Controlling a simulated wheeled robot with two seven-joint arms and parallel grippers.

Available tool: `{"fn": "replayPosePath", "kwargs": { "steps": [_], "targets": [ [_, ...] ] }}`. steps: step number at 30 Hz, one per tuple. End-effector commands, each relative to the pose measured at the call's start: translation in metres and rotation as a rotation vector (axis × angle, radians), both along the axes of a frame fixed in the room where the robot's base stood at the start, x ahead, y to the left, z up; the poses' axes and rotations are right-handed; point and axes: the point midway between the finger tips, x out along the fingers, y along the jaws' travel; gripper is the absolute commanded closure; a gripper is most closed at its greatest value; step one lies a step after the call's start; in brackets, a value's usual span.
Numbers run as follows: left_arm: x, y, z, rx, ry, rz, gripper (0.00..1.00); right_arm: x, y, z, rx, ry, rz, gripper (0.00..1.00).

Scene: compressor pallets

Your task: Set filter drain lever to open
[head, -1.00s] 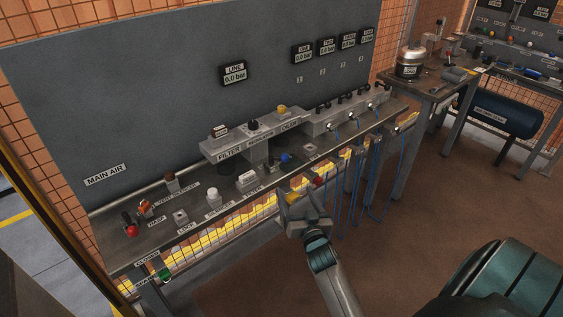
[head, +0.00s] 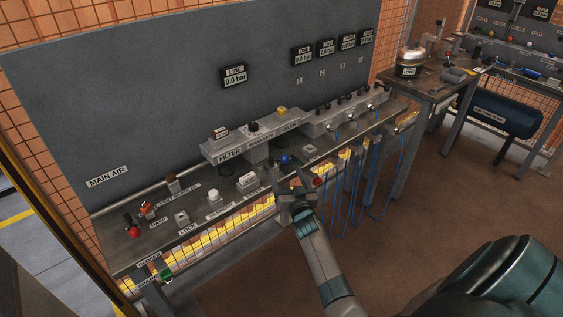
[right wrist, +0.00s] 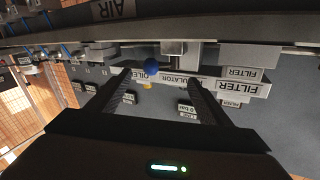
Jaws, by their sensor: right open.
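A lever with a blue ball knob (head: 284,158) stands on the bench below the grey filter, regulator and oiler blocks. I take it for the drain lever, but its open or closed position is too small to read. The blue knob (right wrist: 151,66) also shows in the right wrist view, between the fingers but beyond them. The filter block (head: 229,150) is at the left of the row. My right gripper (head: 296,186) is open and empty at the bench's front edge, just in front of the knob and apart from it. My left gripper is out of view.
Blue hoses (head: 345,190) hang from the front edge to the right of my gripper. The floor in front is clear.

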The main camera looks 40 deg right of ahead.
Motion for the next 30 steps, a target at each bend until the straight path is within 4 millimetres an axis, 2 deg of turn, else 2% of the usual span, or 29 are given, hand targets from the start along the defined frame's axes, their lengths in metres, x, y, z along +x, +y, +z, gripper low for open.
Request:
{"fn": "replayPosePath", "kwargs": {
  "steps": [6, 12, 18, 27, 28, 30],
  "targets": [
    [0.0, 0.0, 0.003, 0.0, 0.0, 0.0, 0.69, 0.033, -0.012, 0.001, 0.001, 0.0, -0.001, 0.28],
    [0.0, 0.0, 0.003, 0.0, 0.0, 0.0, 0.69, 0.052, -0.02, 0.0, 0.0, 0.0, -0.001, 0.28],
    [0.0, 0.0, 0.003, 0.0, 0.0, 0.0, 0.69, 0.061, -0.022, 0.0, 0.001, 0.0, 0.0, 0.28],
    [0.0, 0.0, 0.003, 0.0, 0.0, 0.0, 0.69, 0.062, -0.023, 0.0, 0.001, 0.0, 0.0, 0.28],
    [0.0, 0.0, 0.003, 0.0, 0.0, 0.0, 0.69, 0.062, -0.023, 0.0, 0.001, 0.0, 0.0, 0.3],
    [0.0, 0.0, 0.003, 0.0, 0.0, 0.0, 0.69, 0.062, -0.023, 0.0, 0.0, 0.0, 0.0, 0.47]
  ]
}}
